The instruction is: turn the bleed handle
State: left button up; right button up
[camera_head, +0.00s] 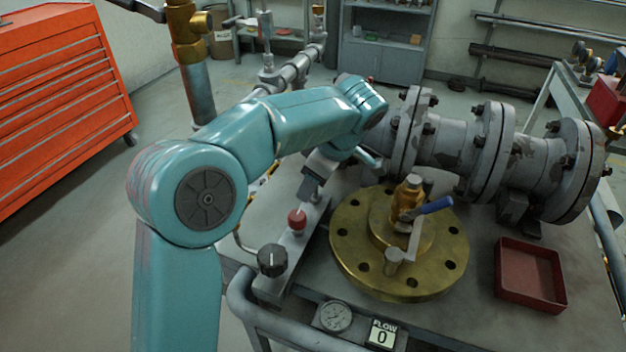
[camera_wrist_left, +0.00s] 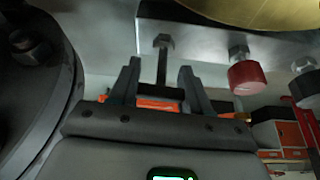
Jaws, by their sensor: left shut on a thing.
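A grey bar (camera_head: 283,262) runs along the left side of the bench and carries a red knob (camera_head: 297,221) and a black knob (camera_head: 272,260). My left gripper (camera_head: 311,187) is at the bar's far end, beyond the red knob; my wrist partly hides it. In the left wrist view, its two fingers (camera_wrist_left: 160,85) stand on both sides of a dark narrow handle (camera_wrist_left: 162,62) below the bar, which appears to be the bleed handle. The gripper is shut on it, though the contact is hard to see. The red knob (camera_wrist_left: 247,76) hangs to the right. My right gripper is not in view.
A brass flange (camera_head: 350,262) with a blue-handled lever (camera_head: 430,206) stands right of the bar. Large grey flanged pipes (camera_head: 455,140) lie behind it. A red tray (camera_head: 528,275) is at the right.

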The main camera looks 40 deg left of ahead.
pick_arm(q)
jog(key=o, duration=1.1)
jog(key=shift+a, duration=0.1)
jog(key=shift+c, duration=0.2)
jog(key=p+v, duration=0.5)
jog(key=v, duration=1.1)
jog(key=shift+p, duration=0.4)
jog(key=shift+r, duration=0.15)
